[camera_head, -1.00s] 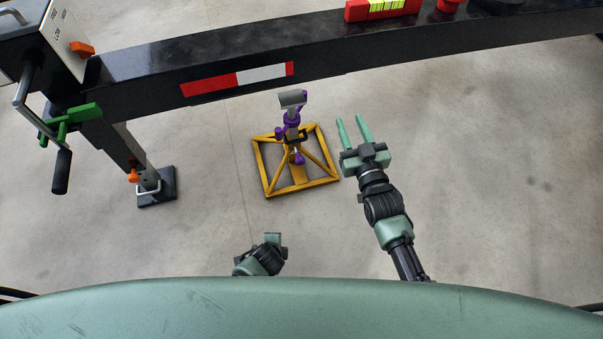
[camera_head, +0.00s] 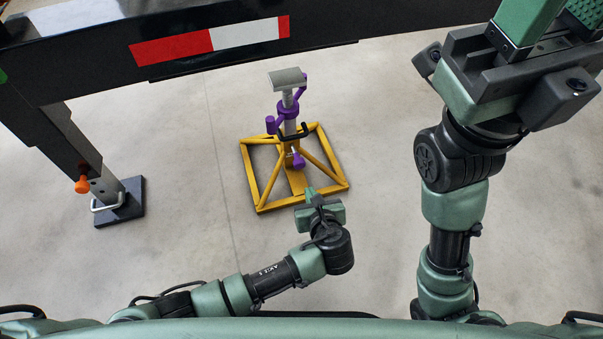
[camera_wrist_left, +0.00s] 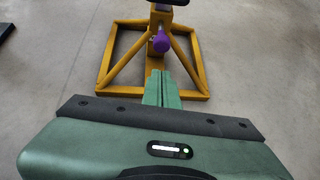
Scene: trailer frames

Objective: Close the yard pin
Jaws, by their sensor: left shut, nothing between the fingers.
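A jack stand with a yellow square base (camera_head: 260,190) stands on the floor, its grey post topped by a flat plate (camera_head: 287,78). Purple fittings (camera_head: 286,113) and a black bent handle (camera_head: 293,133) are on the post. A purple knob (camera_head: 298,160) hangs low on the post and also shows in the left wrist view (camera_wrist_left: 161,41). I cannot tell which part is the yard pin. My left gripper (camera_head: 310,191) is shut and empty, pointing at the stand from the near side, apart from the knob. My right gripper (camera_head: 558,25) is raised at the upper right, fingers apart, tips out of frame.
A trailer leg on a black foot plate (camera_head: 124,207) with an orange knob (camera_head: 82,185) stands at left. The concrete floor around the stand is clear.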

